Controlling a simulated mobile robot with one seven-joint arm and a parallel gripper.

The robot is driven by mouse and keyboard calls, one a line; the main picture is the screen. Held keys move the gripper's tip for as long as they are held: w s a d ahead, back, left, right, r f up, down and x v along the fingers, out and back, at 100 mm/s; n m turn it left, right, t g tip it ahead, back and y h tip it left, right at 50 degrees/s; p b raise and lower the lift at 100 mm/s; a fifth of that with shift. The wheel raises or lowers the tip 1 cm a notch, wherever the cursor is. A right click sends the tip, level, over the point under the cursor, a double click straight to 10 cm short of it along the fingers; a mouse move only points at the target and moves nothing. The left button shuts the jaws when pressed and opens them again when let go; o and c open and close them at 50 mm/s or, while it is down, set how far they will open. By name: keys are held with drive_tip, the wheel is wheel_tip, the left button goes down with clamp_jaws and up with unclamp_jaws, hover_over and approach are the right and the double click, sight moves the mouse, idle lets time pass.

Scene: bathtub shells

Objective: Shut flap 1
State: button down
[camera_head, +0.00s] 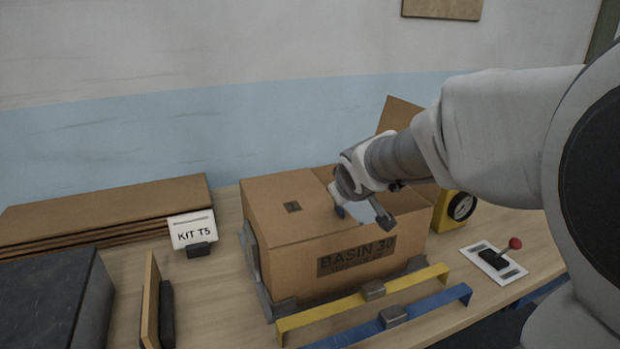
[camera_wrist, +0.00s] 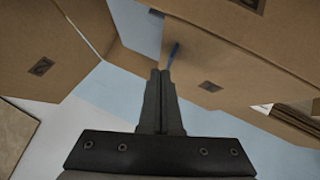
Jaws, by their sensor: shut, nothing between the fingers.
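A cardboard box marked BASIN 30 (camera_head: 357,258) stands on the bench. Its left top flap (camera_head: 283,203), with a small dark square, lies about flat over the left part. Another flap (camera_head: 400,113) stands up at the back right, partly behind my arm. I cannot read which one is flap 1. My gripper (camera_wrist: 160,75) is shut and empty; in the head view it is over the box top, its fingertips hard to make out. The wrist view shows cardboard panels with dark squares at left (camera_wrist: 70,40) and right (camera_wrist: 240,75), and a thin blue piece (camera_wrist: 173,55) near the fingertips.
Flat cardboard sheets (camera_head: 110,208) and a KIT T5 card (camera_head: 192,232) are at left. A dark block (camera_head: 55,300) is front left. Yellow (camera_head: 365,297) and blue (camera_head: 400,317) bars lie in front. A yellow device (camera_head: 455,207) and red-knobbed lever plate (camera_head: 495,262) are right.

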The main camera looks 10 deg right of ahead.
drive_tip(key=shift+d+f+b, duration=0.2)
drive_tip(key=shift+f+b, duration=0.3)
drive_tip(key=shift+f, duration=0.15)
drive_tip(key=shift+f, duration=0.1)
wheel_tip(320, 180, up, 5)
drive_tip(key=p, duration=0.3)
drive_tip(key=shift+w+f, duration=0.1)
drive_tip(key=shift+f, duration=0.1)
drive_tip(key=s+d+r+p, duration=0.2)
drive_tip(key=s+r, duration=0.5)
drive_tip(key=s+f+m+g+p, duration=0.1)
drive_tip(key=s+m+g+p, duration=0.1)
drive_tip(key=s, duration=0.9)
drive_tip(key=s+a+f+m+g+p, duration=0.1)
drive_tip(key=s+f+m+g+p, duration=0.1)
drive_tip(key=s, duration=0.9)
drive_tip(key=shift+s+f+m+y, duration=0.2)
drive_tip(key=shift+s+m+y, duration=0.1)
drive_tip(key=shift+s+m, duration=0.1)
